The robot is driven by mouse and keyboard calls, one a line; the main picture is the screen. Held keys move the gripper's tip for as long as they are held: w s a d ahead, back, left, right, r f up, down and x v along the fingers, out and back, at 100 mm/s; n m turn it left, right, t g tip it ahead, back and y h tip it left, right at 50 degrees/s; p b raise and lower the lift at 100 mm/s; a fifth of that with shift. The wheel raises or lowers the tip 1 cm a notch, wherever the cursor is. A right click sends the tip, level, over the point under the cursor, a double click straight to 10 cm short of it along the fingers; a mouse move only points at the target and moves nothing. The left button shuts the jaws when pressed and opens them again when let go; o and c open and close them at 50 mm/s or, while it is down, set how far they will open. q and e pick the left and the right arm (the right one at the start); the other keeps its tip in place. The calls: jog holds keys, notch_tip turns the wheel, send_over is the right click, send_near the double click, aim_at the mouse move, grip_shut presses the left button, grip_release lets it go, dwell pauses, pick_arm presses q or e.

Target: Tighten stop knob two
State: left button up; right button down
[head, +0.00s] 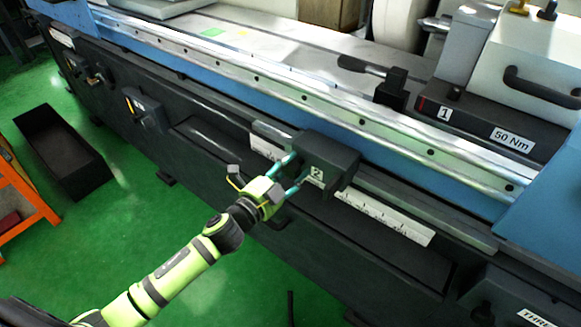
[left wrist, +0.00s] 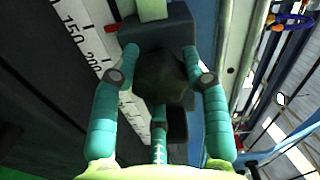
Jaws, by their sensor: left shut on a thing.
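Stop two is a dark block (head: 330,152) with a white label "2", mounted on the rail along the front of the grinder. Its dark faceted knob (left wrist: 160,78) faces me in the left wrist view; in the head view the gripper and the block mostly hide it. My left gripper (head: 297,172) is at the front of the block, its teal fingers on both sides of the knob. In the left wrist view the gripper (left wrist: 160,58) is shut on the knob, with a third finger below it. My right gripper is not in view.
A white scale (head: 385,220) runs along the rail below the block. A dark unit labelled "1" and "50 Nm" (head: 475,125) sits on the table at right, beside a black lever (head: 362,66). A black bin (head: 62,152) stands on the open green floor at left.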

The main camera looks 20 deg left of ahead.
pick_arm(q)
jog(key=shift+d+r+m, duration=0.15)
jog(key=shift+r+m, duration=0.25)
jog(key=shift+m, duration=0.2)
jog(key=shift+f, duration=0.1)
jog(key=o, duration=0.9)
jog(key=shift+o, duration=1.3)
jog(key=shift+d, duration=0.1)
jog(key=shift+f, duration=0.1)
jog(key=shift+s+a+f, duration=0.2)
jog(key=shift+s+a, duration=0.05)
jog(key=shift+s, duration=0.2)
jog(key=v, duration=1.1)
jog(key=shift+r, duration=0.2)
